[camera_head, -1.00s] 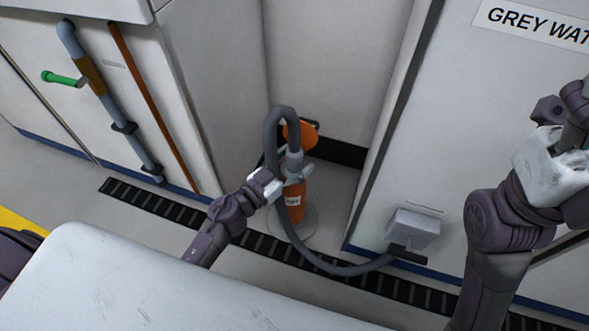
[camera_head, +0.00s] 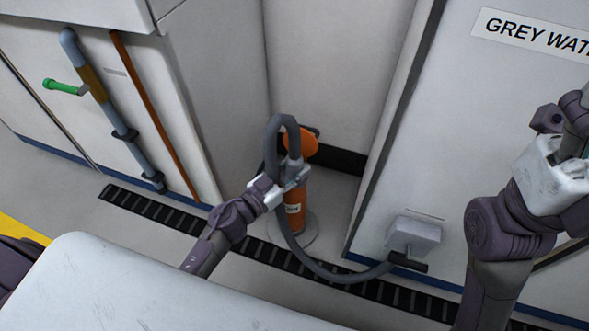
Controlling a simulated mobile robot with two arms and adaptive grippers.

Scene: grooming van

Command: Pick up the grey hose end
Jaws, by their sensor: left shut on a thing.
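The grey hose (camera_head: 325,274) runs from a grey box low on the right panel, across the floor drain, and up into a loop at an orange stand (camera_head: 294,216). The hose end (camera_head: 294,148) points down at the top of the stand. My left gripper (camera_head: 292,180) is shut on the hose end, in front of the stand. Its fingers hide part of the hose end, and I cannot tell whether the end touches the stand. My right arm is at the right edge; its gripper (camera_head: 572,150) is partly cut off and its fingers are unclear.
The grey box (camera_head: 413,236) with a black handle is on the panel labelled grey water (camera_head: 530,35). A blue-grey pipe (camera_head: 112,110) with a green lever (camera_head: 62,87) is on the left cabinet. A slatted drain (camera_head: 150,212) crosses the floor. A recess wall stands behind the orange stand.

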